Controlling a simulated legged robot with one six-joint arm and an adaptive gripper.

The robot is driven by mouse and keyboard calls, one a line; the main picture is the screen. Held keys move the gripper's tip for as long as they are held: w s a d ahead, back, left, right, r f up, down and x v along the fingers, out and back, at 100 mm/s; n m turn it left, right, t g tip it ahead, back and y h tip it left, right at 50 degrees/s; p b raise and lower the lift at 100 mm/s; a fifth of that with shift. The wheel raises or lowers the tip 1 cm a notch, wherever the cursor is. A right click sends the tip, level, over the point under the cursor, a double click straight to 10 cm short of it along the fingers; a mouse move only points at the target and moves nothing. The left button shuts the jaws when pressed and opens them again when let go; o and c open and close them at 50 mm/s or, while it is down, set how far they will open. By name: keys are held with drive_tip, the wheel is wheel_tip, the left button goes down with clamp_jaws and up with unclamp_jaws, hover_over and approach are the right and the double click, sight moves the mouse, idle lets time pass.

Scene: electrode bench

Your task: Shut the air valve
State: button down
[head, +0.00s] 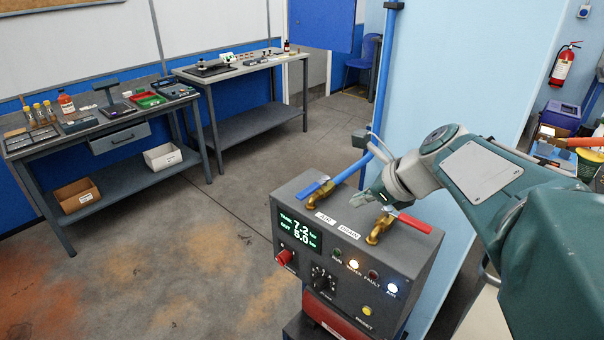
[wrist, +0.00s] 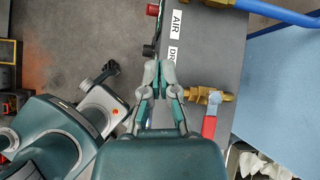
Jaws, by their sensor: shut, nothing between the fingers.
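The grey control box (head: 300,215) stands in front of me with two brass valves on its top. The valve by the AIR label (head: 325,218) has a blue lever (head: 309,189) that points left, roughly in line with the blue hose. The valve by the DRAIN label has a red lever (head: 414,223); it also shows in the wrist view (wrist: 209,126). My gripper (head: 372,194) is shut and empty above the box's top, apart from the blue lever. In the wrist view my fingertips (wrist: 159,66) lie beside the DRAIN label, partly covering it. The blue lever is out of the wrist view.
A blue hose (head: 351,171) runs back from the AIR valve beside a light blue wall (head: 445,85). The box front has a green display (head: 300,232), a red knob (head: 284,257) and lit lamps. Two benches stand at the back left; the floor between is clear.

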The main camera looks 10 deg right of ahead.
sight(314, 187)
drive_tip(key=w+f, duration=0.2)
drive_tip(key=w+a+f+m, duration=0.1)
drive_tip(key=w+f, duration=0.1)
drive_tip(key=w, duration=0.1)
drive_tip(key=w+a+f+m, duration=0.1)
drive_tip(key=w+f, duration=0.1)
drive_tip(key=shift+w+a+f, duration=0.1)
drive_tip(key=shift+w+f, duration=0.2)
drive_tip(key=shift+w, duration=0.05)
drive_tip(key=w+a, duration=0.2)
drive_tip(key=shift+w+a+f, duration=0.1)
drive_tip(key=shift+w+a, duration=0.1)
drive_tip(key=shift+w, duration=0.5)
drive_tip(key=shift+a+m+t, duration=0.1)
drive_tip(key=shift+m+t, duration=0.2)
drive_tip(key=shift+m, duration=0.2)
